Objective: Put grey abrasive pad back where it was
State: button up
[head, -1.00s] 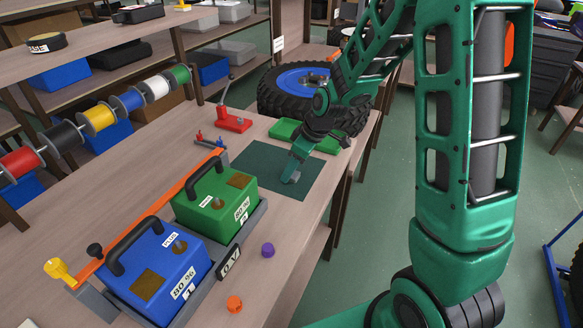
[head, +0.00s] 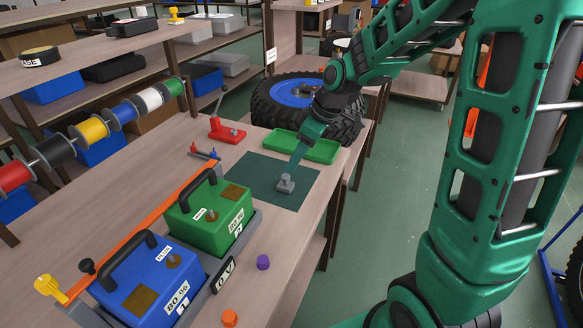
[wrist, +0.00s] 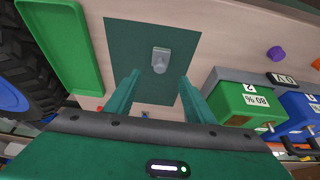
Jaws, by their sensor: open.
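The grey abrasive pad (head: 286,184), a small block with a raised grip on top, sits on the dark green mat (head: 252,178) on the bench. It also shows in the wrist view (wrist: 160,60), on the mat and just beyond the gap between my fingertips. My gripper (head: 296,163) is open above the pad, with its fingers pointing down toward it. In the wrist view my two green fingers (wrist: 160,80) stand apart with nothing between them. They appear clear of the pad.
An empty green tray (head: 308,147) lies behind the mat, near the tyre with a blue hub (head: 293,92). Green (head: 215,222) and blue (head: 150,280) battery boxes stand at the front left. A purple knob (head: 263,262) and a red lever device (head: 226,131) are also on the bench.

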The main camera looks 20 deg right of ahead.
jog(key=shift+v, duration=1.15)
jog(key=s+d+m+g+h, duration=0.1)
jog(key=s+d+m, duration=0.3)
jog(key=s, duration=0.6)
jog(key=s+d+r+m+g+h, duration=0.1)
jog(key=s+d+m, duration=0.4)
jog(key=s, duration=0.5)
jog(key=s+d+m+g+h, duration=0.1)
jog(key=s+d+m, duration=0.4)
jog(key=s, duration=0.5)
jog(key=shift+r+m, duration=0.35)
jog(key=shift+m, duration=0.35)
jog(key=shift+d, duration=0.15)
